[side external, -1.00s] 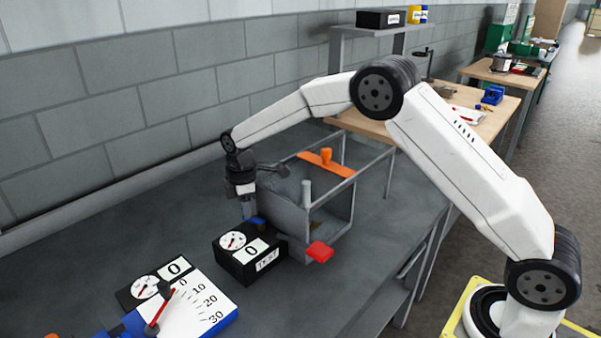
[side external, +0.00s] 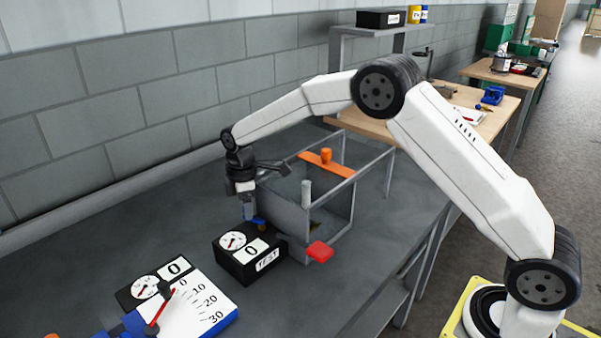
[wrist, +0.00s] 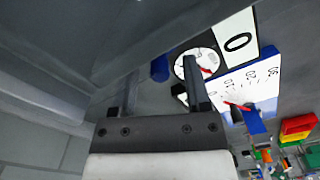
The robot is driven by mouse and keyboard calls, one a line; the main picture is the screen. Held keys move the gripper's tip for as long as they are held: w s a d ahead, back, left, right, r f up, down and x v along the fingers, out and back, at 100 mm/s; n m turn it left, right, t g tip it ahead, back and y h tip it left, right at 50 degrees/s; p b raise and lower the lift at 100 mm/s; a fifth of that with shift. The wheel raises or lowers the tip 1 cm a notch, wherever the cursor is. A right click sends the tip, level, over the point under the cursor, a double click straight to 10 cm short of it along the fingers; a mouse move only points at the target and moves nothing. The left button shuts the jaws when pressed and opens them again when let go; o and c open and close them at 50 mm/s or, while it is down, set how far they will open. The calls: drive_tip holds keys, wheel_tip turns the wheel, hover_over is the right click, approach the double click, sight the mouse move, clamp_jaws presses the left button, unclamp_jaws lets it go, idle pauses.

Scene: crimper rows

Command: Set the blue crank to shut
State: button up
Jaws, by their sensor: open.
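The blue crank shows as a small blue piece (side external: 258,220) on the near left side of the grey frame, just behind the black gauge box. In the wrist view its blue end (wrist: 160,68) lies between and just beyond my fingertips. The rest of the crank is hidden, and I cannot tell its angle. My gripper (side external: 249,214) points down beside the blue piece. Its two fingers are spread apart and hold nothing; I cannot tell whether they touch the crank.
The grey open frame (side external: 351,208) carries an orange bar (side external: 335,167) with a knob, a grey post (side external: 306,193) and a red block (side external: 320,251). The black gauge box (side external: 236,263) stands close in front. A white scale board (side external: 197,314) lies at front left.

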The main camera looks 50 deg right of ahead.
drive_tip(key=shift+r, duration=3.7)
drive_tip(key=shift+m, duration=0.3)
drive_tip(key=m, duration=0.5)
drive_tip(key=shift+a, duration=0.1)
drive_tip(key=m, duration=0.5)
drive_tip(key=shift+a+f+h, duration=0.1)
drive_tip(key=shift+h, duration=0.2)
drive_tip(key=shift+d+f, duration=0.2)
drive_tip(key=shift+f, duration=3.7)
clamp_jaws()
